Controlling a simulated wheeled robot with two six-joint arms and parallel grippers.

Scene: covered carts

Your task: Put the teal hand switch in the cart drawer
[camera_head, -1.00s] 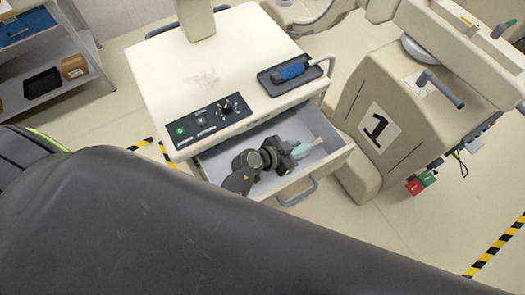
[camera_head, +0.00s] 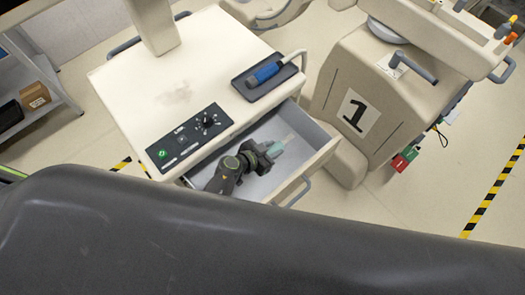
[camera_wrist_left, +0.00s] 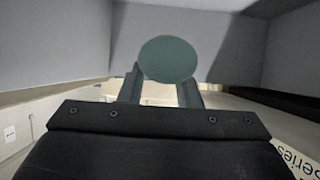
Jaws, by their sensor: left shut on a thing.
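The cart drawer (camera_head: 317,153) is pulled open below the cart top, with a grey interior. My left gripper (camera_head: 266,154) reaches down into the drawer space and is shut on the teal hand switch (camera_head: 275,149). The switch's pale end points up and right in the head view, towards the drawer's far right corner. In the left wrist view the switch's round teal end (camera_wrist_left: 168,60) shows between the two fingers (camera_wrist_left: 160,90), with grey drawer walls around it. Whether the switch touches the drawer floor I cannot tell. My right gripper is in neither view.
A blue-handled device (camera_head: 267,72) lies in a dark tray (camera_head: 243,92) on the cart top. A control panel (camera_head: 185,139) is at the cart's front edge. A shelf (camera_head: 62,100) is at far left.

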